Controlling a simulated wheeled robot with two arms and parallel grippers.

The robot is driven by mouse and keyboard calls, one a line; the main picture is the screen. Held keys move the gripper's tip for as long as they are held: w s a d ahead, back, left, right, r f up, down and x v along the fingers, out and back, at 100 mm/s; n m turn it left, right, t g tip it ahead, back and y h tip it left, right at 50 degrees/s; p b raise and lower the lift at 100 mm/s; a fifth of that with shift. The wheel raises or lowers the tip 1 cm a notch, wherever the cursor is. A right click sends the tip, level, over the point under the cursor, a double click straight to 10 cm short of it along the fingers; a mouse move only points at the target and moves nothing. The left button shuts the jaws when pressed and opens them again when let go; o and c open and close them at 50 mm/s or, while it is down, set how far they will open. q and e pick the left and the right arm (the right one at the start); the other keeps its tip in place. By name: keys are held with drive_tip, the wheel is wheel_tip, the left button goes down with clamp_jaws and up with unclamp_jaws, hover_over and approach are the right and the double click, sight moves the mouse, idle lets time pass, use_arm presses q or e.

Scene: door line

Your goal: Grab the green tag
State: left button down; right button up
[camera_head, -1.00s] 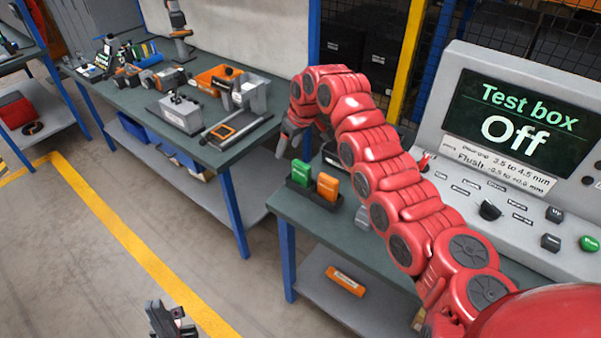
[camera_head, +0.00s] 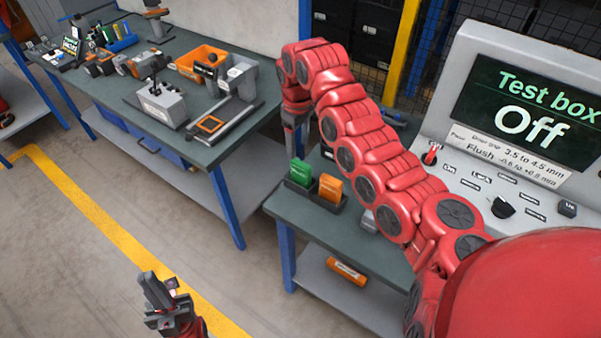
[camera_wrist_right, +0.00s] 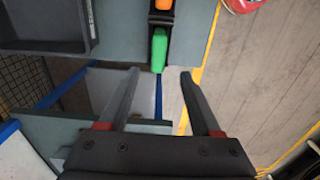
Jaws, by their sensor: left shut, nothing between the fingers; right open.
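The green tag (camera_head: 300,171) stands in a dark holder (camera_head: 326,203) at the left corner of the near bench, beside an orange tag (camera_head: 331,188). In the right wrist view the green tag (camera_wrist_right: 159,48) lies just beyond the fingertips, lined up with the gap between them. My right gripper (camera_wrist_right: 159,78) is open and empty, with the tag not between its fingers. In the head view it hangs pointing down just behind the tag (camera_head: 295,150). My left gripper (camera_head: 155,290) is shut and empty, low over the floor, far from the tag.
The test box (camera_head: 510,120) reads Off at the right. An orange item (camera_head: 346,271) lies on the lower shelf. The left bench (camera_head: 222,150) carries an orange bin (camera_head: 203,62) and several tools. A gap separates the benches.

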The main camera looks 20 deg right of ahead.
sight(301, 172)
wheel_tip(301, 172, down, 6)
drive_tip(key=shift+f+p, duration=0.2)
drive_tip(key=shift+p, duration=0.55)
drive_tip(key=f+p, duration=0.2)
drive_tip(key=f, duration=0.1)
drive_tip(key=f+p, duration=0.1)
drive_tip(key=shift+s+d+f, duration=0.25)
drive_tip(key=shift+d+f, duration=0.05)
drive_tip(key=shift+f, duration=0.35)
clamp_jaws()
